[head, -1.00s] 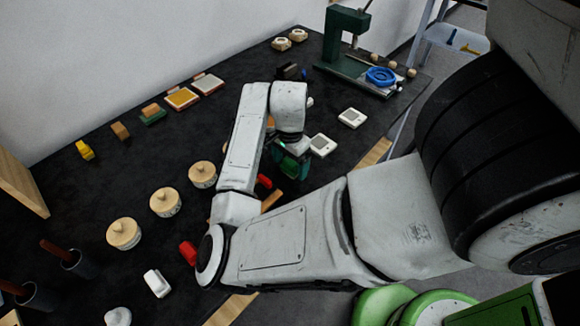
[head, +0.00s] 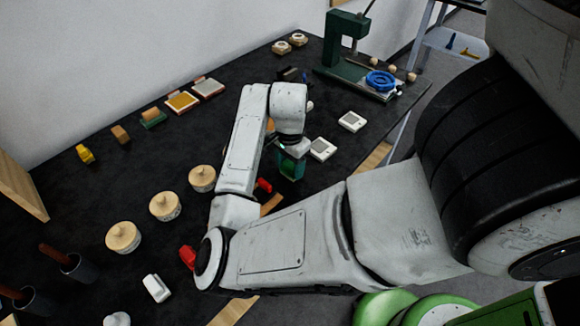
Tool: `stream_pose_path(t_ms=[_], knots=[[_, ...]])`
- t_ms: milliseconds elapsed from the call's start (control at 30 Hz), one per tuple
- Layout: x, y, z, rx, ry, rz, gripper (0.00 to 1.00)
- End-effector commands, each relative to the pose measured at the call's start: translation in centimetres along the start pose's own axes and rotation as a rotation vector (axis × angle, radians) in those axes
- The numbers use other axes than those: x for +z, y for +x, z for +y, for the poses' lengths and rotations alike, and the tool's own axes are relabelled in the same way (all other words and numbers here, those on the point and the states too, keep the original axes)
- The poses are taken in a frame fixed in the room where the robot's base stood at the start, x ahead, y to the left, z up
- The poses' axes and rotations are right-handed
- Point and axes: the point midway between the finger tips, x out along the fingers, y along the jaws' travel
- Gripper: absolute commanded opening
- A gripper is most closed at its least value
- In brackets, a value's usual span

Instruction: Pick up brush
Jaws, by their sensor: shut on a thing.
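My gripper (head: 291,168) hangs at the end of my bent arm, over the dark table near its front edge. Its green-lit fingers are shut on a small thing. That thing is mostly hidden by the fingers and the wrist, so its shape does not show; I take it for the brush. No other brush can be made out clearly. A small red piece (head: 264,186) and a wooden strip (head: 271,205) lie just left of and below the gripper, partly behind my arm.
Three lidded jars (head: 123,238) stand left of my arm. White square pieces (head: 322,149) lie right of the gripper. A green press (head: 340,50) stands at the back right. Dark cups with handles (head: 78,266) stand at the lower left. The table's middle left is largely clear.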

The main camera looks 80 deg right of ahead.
Motion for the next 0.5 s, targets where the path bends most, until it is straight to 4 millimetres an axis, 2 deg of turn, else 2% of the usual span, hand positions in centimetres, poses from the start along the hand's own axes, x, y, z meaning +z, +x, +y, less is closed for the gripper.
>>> stream_pose_path(t_ms=[200,267,433,500], knots=[[-0.2,-2.7,0.2,-0.004,0.005,0.002,0.27],[-0.7,-3.9,1.2,-0.002,0.009,0.003,0.27],[-1.8,-8.3,4.0,-0.008,0.012,-0.003,0.27],[-2.4,-9.2,5.6,-0.005,0.012,-0.003,0.27]])
